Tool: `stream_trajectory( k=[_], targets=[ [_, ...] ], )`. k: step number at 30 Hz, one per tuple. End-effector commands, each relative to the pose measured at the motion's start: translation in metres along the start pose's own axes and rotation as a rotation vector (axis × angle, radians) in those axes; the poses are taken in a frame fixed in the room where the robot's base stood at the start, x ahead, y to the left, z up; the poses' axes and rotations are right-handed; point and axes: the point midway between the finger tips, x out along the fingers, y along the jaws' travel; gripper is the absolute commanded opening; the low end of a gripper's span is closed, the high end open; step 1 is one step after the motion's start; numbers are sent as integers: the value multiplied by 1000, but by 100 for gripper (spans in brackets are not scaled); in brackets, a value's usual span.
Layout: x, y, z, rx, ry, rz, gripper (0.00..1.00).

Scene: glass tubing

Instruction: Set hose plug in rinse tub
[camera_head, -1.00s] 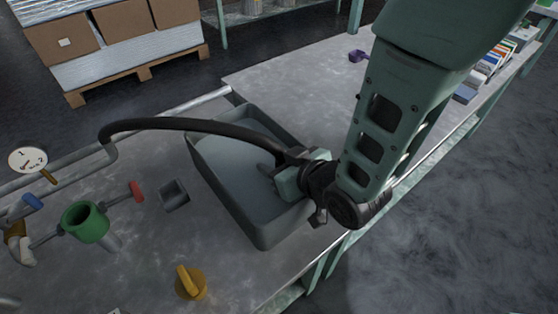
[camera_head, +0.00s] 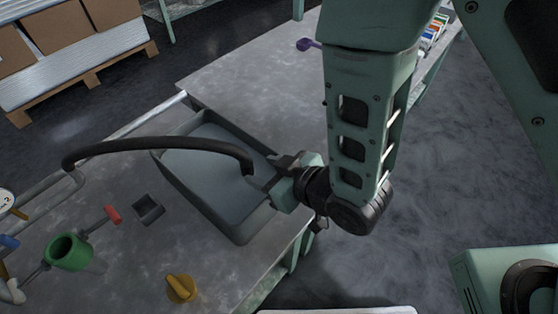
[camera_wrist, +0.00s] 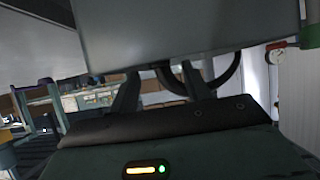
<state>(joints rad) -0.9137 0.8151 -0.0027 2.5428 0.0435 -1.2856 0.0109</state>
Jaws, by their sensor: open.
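The black hose (camera_head: 165,144) arches from the pipe at the left over the grey rinse tub (camera_head: 190,204). Its end, where the plug is (camera_head: 248,166), bends down inside the tub's outline, near the right wall. I cannot tell whether it touches the tub floor. My gripper (camera_head: 256,181) is open at the tub's right side, its fingers beside the hose end; the exact gap is unclear. In the wrist view the two dark fingers (camera_wrist: 162,88) stand apart, with a dark hose curve (camera_wrist: 228,75) behind them. A large grey surface fills the top there; I cannot tell what it is.
A green cup-like fitting (camera_head: 68,252), a small dark square holder (camera_head: 148,208) and a yellow knob (camera_head: 181,288) are on the bench left and in front of the tub. A purple item (camera_head: 308,44) lies behind. The bench beyond the tub is mostly clear.

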Motion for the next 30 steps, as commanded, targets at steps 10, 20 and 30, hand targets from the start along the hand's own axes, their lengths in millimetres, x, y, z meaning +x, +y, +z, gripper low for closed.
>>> stream_trajectory(
  k=[10, 20, 30],
  targets=[
    [-27, 0, -5, 0, -3, 1, 48],
    [-37, 0, -2, 0, 1, 0, 48],
    [-36, 3, -8, 19, -32, 8, 48]
  ],
)
